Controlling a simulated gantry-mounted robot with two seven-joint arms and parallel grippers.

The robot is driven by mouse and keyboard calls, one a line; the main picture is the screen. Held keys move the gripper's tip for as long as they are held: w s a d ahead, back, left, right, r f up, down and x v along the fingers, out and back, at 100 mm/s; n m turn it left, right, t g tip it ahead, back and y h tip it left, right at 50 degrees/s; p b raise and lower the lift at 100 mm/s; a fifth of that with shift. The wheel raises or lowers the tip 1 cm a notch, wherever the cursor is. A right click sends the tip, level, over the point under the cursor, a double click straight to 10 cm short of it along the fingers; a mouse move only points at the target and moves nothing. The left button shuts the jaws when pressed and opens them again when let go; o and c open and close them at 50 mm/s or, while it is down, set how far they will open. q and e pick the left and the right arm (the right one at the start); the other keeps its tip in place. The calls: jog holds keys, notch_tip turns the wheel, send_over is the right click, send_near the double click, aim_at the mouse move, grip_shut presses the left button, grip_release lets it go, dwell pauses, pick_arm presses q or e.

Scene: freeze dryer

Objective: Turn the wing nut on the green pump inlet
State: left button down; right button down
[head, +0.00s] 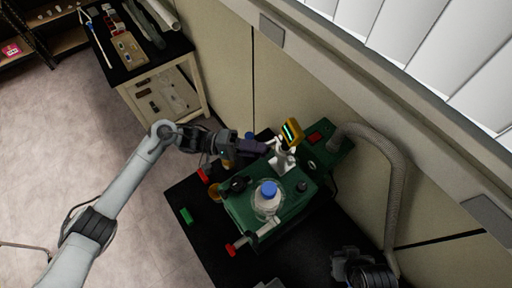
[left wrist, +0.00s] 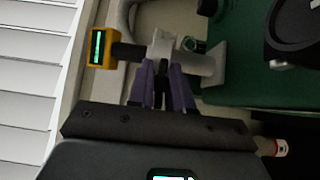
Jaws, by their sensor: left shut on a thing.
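The green pump (head: 318,192) stands on a black-topped table; a corner of its green body (left wrist: 240,60) shows in the left wrist view. Its pale metal inlet fitting (head: 283,161) rises at the back and carries a yellow gauge (head: 291,132) with a lit green display. In the left wrist view, the fitting (left wrist: 207,64) and gauge (left wrist: 97,58) lie just beyond the fingers. My left gripper (head: 267,147) reaches the fitting from the left. Its purple fingertips (left wrist: 163,82) are shut on the wing nut, which they mostly hide. A dark part at the bottom right may be my right gripper (head: 360,268); its fingers are unclear.
A clear bottle with a blue cap (head: 268,190) stands on the pump. A thick grey hose (head: 400,170) arches to the right. Red-handled valves (head: 232,248) stick out in front. The wall and sill lie close behind. A side table (head: 155,75) stands at the upper left.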

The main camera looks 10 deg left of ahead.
pick_arm(q)
jog(key=m+y+p, duration=0.2)
jog(key=p, duration=0.1)
jog(key=shift+r+m, duration=0.25)
jog(key=shift+m, duration=0.05)
jog(key=shift+m+t+y+p, duration=0.5)
jog(key=shift+m+p, duration=0.2)
jog(key=shift+p, duration=0.4)
jog(key=shift+f+m+y+p, duration=0.2)
jog(key=shift+m+y+p, duration=0.2)
jog(key=shift+p, duration=0.2)
jog(key=c, duration=1.1)
grip_release()
jog(key=shift+o, duration=0.2)
jog(key=shift+a, duration=0.15)
